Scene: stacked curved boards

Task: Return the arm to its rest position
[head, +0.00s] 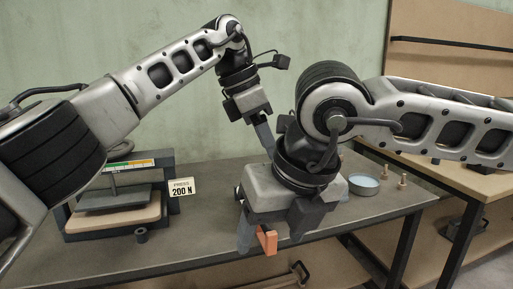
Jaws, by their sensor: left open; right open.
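My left gripper (272,140) hangs above the table at the middle of the head view, open, with one finger pointing down. Its other finger is partly hidden behind my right arm. My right gripper (270,236) is lower and nearer, above the table's front edge, open with its fingers pointing down. A small orange block (267,241) shows between the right fingers. I cannot tell whether it touches them. The press (168,189) stands at the left of the table, with a grey plate over a pale curved-edged board (112,217).
A "PRESS 200 N" sign (181,187) stands beside the press. A small dark cylinder (141,235) is in front of it. A round dish with blue contents (363,183) and small wooden pegs (402,182) lie at the right. A wooden bench (480,182) stands further right.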

